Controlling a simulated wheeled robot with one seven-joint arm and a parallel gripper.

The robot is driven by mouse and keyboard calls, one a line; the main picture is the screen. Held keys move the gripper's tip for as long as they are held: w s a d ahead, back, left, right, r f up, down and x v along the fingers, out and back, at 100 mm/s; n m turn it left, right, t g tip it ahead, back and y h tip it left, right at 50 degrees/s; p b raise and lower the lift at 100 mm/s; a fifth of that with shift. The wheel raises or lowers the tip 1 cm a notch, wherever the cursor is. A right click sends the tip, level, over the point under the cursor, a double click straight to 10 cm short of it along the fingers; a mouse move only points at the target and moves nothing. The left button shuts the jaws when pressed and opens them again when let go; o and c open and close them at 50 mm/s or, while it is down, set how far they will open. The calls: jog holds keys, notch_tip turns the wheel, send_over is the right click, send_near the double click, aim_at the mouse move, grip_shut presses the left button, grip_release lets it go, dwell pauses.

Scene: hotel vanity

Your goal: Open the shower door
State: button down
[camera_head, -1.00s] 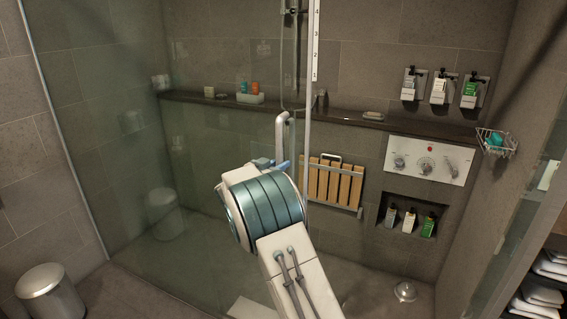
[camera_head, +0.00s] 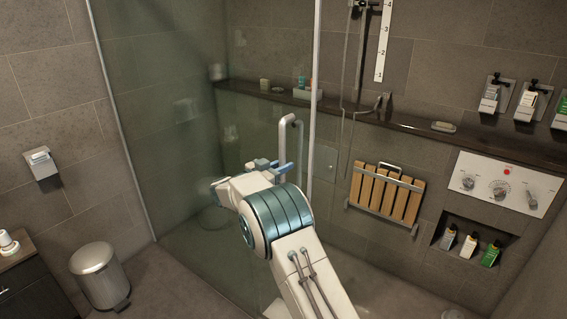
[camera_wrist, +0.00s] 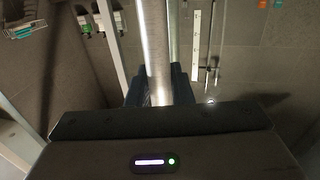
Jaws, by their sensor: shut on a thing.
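The shower door is a clear glass panel (camera_head: 250,115) with a pale upright free edge (camera_head: 315,80) in the head view. Its handle (camera_head: 284,132) is a light, upright bent bar near that edge. My gripper (camera_head: 277,165) is at the lower part of the handle, partly hidden by my wrist. In the wrist view the handle shows as a shiny metal bar (camera_wrist: 157,50) running down between the dark fingers of my gripper (camera_wrist: 157,88), which are shut on it. The lower end of the bar is hidden behind the gripper body.
A metal bin (camera_head: 100,275) stands on the floor at left, beside a dark cabinet (camera_head: 22,280). Floor between bin and glass is clear.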

jog(key=shift+s+a+r, duration=0.15)
jog(key=shift+s, duration=0.05)
jog(key=c, duration=1.3)
grip_release()
jog(key=shift+w+a+f+t, duration=0.15)
jog(key=shift+w+a, duration=0.05)
jog(key=shift+a, duration=0.2)
jog(key=shift+w+a+f+t, duration=0.1)
jog(key=shift+w+a+t, duration=0.1)
jog(key=shift+a, duration=0.15)
jog(key=shift+c, duration=0.2)
jog(key=shift+d, duration=0.45)
jog(key=shift+d+r, duration=0.1)
jog(key=shift+d, duration=0.4)
jog(key=shift+a, duration=0.1)
jog(key=b+v, duration=0.3)
jog(key=v, duration=1)
jog(key=shift+a+r+b, duration=0.2)
jog(key=shift+a+b, duration=0.1)
jog(key=shift+a, duration=0.05)
